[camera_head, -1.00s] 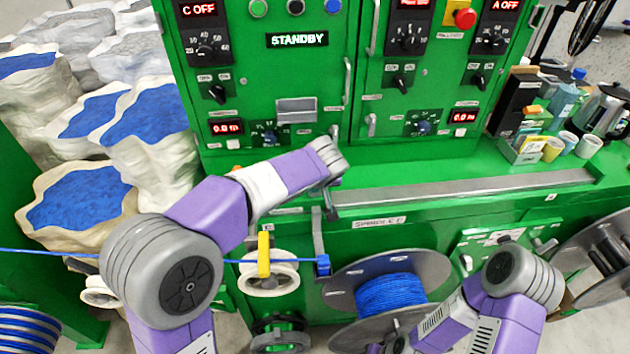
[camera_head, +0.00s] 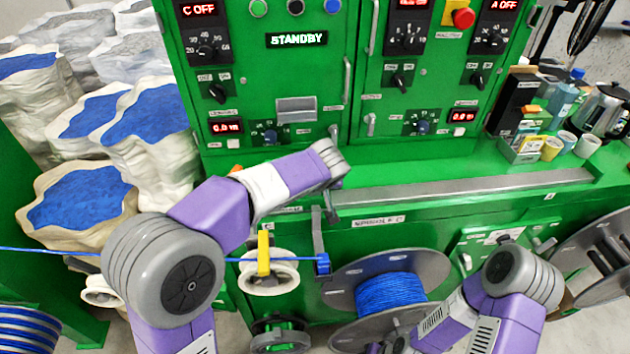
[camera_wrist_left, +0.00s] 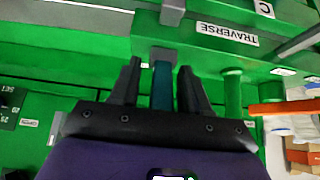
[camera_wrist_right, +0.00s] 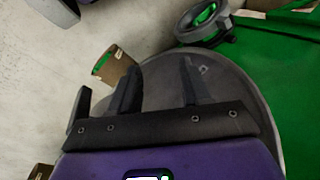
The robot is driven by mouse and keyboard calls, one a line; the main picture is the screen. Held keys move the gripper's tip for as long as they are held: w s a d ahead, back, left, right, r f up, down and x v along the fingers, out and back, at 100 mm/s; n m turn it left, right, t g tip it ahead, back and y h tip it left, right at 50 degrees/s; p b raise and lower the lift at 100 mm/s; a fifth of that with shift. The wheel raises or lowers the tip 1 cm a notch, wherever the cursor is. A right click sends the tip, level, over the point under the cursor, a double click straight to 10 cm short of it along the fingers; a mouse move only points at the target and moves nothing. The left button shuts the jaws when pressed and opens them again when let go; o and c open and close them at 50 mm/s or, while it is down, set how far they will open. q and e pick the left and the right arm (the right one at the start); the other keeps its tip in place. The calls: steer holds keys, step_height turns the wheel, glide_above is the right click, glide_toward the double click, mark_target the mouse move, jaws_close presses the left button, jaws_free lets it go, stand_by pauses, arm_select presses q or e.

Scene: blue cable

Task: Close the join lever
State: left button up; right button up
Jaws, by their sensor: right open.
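A grey lever with a squared end block (camera_wrist_left: 163,54) shows in the left wrist view, just beyond my left fingertips; I cannot be sure it is the join lever. My left gripper (camera_wrist_left: 159,76) is open, its fingers spread on either side of a teal bar (camera_wrist_left: 162,88) without visible contact. In the head view my left wrist reaches in front of the green machine (camera_head: 440,180) and hides most of that gripper. My right gripper (camera_wrist_right: 157,78) is open and empty, above a grey round disc (camera_wrist_right: 235,85).
A blue cable (camera_head: 300,258) runs past a white pulley (camera_head: 270,281) with a yellow piece (camera_head: 264,250) to a blue block (camera_head: 322,263). A spool of blue cable (camera_head: 390,292) sits below. Cups (camera_head: 552,148) and a kettle (camera_head: 604,108) stand on the right ledge.

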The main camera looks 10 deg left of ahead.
arm_select(q)
steer(key=shift+w+a+r, duration=0.1)
steer(key=shift+w+r, duration=0.05)
steer(key=shift+r, duration=0.2)
steer(key=p+v, duration=0.1)
steer(key=v, duration=0.6)
steer(key=shift+s, duration=0.2)
